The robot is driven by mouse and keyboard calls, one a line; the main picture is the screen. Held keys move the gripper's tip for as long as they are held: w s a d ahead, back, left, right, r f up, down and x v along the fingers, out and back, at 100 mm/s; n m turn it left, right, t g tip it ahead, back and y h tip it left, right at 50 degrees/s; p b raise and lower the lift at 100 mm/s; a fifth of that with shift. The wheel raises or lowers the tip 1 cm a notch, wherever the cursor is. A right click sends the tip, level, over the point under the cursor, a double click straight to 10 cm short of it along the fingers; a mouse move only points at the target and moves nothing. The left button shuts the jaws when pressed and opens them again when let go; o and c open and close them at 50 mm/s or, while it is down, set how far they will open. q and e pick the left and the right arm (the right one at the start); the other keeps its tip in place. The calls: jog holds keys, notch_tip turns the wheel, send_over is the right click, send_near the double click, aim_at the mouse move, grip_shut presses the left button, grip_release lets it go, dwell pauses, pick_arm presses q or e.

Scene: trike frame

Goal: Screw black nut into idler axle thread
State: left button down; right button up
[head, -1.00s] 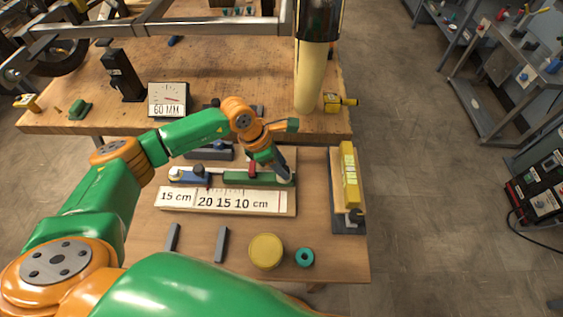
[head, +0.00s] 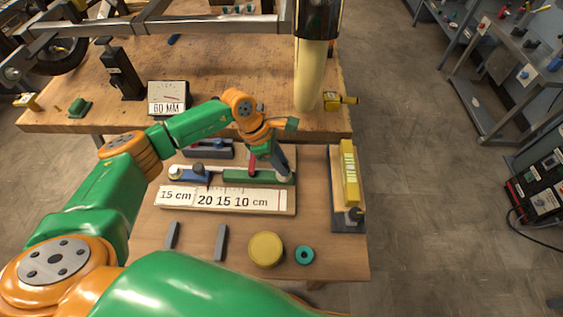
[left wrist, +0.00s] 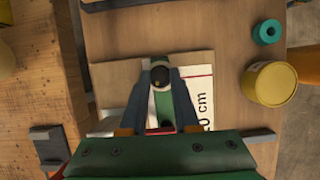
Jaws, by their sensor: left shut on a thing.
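My left gripper (head: 283,168) reaches down over the right end of the green fixture (head: 245,177) on the measuring board. In the left wrist view its two fingers (left wrist: 161,88) close around the small round black nut (left wrist: 160,76). The nut sits over a pale round end of the fixture; I cannot tell whether it touches a thread. The idler axle thread cannot be made out under the nut and fingers. In the head view the fingers hide the nut. My right gripper is not in view.
The board (head: 225,200) carries a ruler label. A yellow tool (head: 349,175) on a dark base stands to the right. A yellow round tin (head: 266,250), a teal ring (head: 304,255) and two grey bars lie in front. A workbench (head: 220,80) with a gauge stands behind.

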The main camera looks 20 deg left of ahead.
pick_arm(q)
jog(key=m+g, duration=0.2)
jog(key=m, duration=0.3)
jog(key=shift+w+m, duration=0.15)
jog(key=shift+m, duration=0.25)
jog(key=c, duration=0.9)
grip_release()
jog(key=shift+o, duration=0.2)
